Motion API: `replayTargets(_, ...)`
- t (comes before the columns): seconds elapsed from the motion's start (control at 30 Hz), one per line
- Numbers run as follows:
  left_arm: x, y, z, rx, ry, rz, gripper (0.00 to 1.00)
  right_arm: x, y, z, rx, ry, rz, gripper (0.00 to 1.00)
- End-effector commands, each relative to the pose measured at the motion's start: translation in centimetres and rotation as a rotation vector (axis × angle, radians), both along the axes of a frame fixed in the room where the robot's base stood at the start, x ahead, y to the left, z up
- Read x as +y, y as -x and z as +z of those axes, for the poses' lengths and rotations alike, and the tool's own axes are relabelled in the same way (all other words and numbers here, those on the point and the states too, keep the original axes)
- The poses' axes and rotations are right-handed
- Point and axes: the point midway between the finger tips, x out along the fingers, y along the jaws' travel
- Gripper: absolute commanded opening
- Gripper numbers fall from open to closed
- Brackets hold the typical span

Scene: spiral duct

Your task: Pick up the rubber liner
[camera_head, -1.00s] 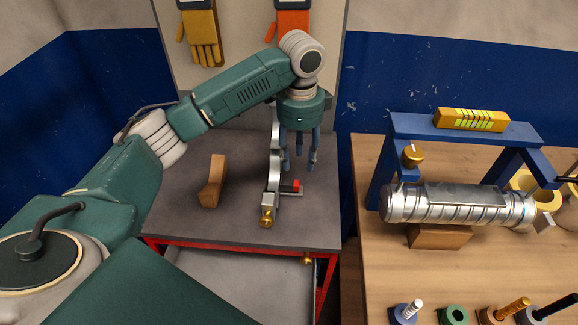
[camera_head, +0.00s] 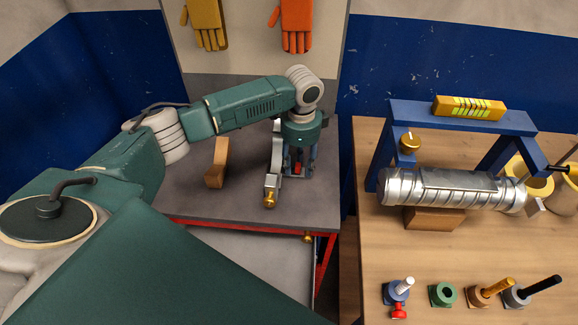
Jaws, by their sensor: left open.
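My left gripper (camera_head: 300,168) reaches down over the grey bench top (camera_head: 190,199), fingers pointing down and open around a small red and dark piece (camera_head: 298,168). This piece lies beside a silver curved clamp (camera_head: 273,172) with a brass knob (camera_head: 270,200) at its near end. I cannot tell whether the fingers touch the piece. No part is clearly recognisable as the rubber liner; the small piece may belong to it or to the clamp, and the fingers partly hide it. My right gripper is not in view.
A wooden block (camera_head: 217,162) stands left of the clamp. On the wooden table at right, a silver spiral duct (camera_head: 455,190) rests on a wooden support (camera_head: 434,218) by a blue frame (camera_head: 460,115). Several small holders with tools line the table's front.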

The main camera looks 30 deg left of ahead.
Motion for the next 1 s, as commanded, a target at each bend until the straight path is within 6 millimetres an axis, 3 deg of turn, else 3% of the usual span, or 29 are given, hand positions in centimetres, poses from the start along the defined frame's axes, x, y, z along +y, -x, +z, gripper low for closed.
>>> replayTargets(0.17, 0.0, 0.0, 0.0, -0.001, 0.000, 0.000, 0.41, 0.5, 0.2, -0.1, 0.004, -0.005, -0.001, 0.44)
replayTargets(0.37, 0.0, 0.0, 0.0, -0.001, 0.000, 0.000, 0.01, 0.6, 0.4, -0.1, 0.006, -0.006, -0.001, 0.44)
replayTargets(0.8, 0.0, -0.1, 0.2, -0.002, 0.001, 0.000, 0.00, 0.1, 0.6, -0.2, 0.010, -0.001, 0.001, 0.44)
replayTargets(1.0, 0.0, -0.2, 1.8, -0.004, 0.002, -0.001, 0.00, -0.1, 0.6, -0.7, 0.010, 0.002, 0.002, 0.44)
